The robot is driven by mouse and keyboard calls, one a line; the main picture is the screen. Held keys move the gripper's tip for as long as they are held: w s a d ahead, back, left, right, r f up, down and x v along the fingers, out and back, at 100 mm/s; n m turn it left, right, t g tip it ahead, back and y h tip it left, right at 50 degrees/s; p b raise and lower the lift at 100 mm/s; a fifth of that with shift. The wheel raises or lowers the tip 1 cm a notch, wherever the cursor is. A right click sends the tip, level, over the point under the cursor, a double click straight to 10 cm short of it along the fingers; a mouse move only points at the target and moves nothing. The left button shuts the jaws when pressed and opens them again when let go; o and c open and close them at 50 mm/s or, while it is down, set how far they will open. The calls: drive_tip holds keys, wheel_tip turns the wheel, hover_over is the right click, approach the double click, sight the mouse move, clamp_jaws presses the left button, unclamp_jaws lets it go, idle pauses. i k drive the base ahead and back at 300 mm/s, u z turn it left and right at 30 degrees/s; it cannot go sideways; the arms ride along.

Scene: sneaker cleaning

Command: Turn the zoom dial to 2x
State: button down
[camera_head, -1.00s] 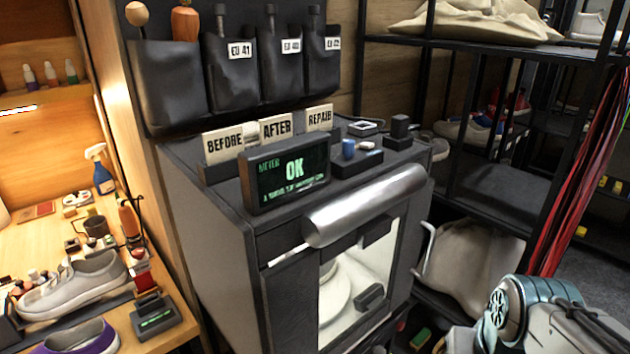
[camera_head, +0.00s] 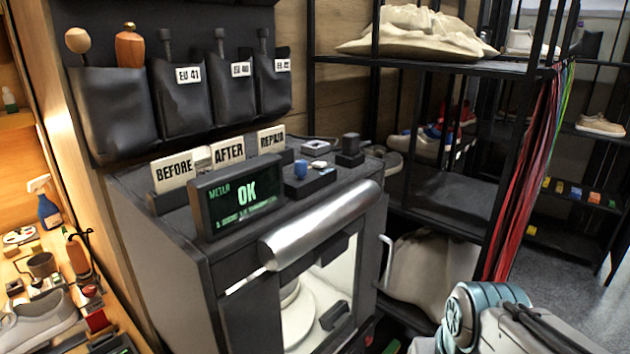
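A dark cabinet (camera_head: 155,255) with a lit window stands in the middle. On its top, a display (camera_head: 240,203) reads "METER" and "OK" in green. A small black block (camera_head: 312,183) carries a blue cylinder (camera_head: 300,169) and a pale piece. A black knob-like part (camera_head: 350,144) stands on a base behind it. I cannot tell which part is the zoom dial; no 2x marking is readable. My arm (camera_head: 480,315) shows at the lower right, apart from the cabinet. My gripper is out of view.
A silver roll-like cylinder (camera_head: 322,226) runs along the cabinet's front top edge. Cards (camera_head: 228,152) stand behind the display. Black pouches (camera_head: 112,112) hang above. A black shelf (camera_head: 455,190) with shoes and hanging laces (camera_head: 525,165) stands at right. Grey floor (camera_head: 560,285) is open at far right.

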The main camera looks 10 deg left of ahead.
sight(301, 165)
drive_tip(key=u, duration=0.05)
drive_tip(key=k, duration=0.5)
drive_tip(key=u, duration=0.75)
drive_tip(key=i, duration=0.65)
drive_tip(key=z, duration=0.2)
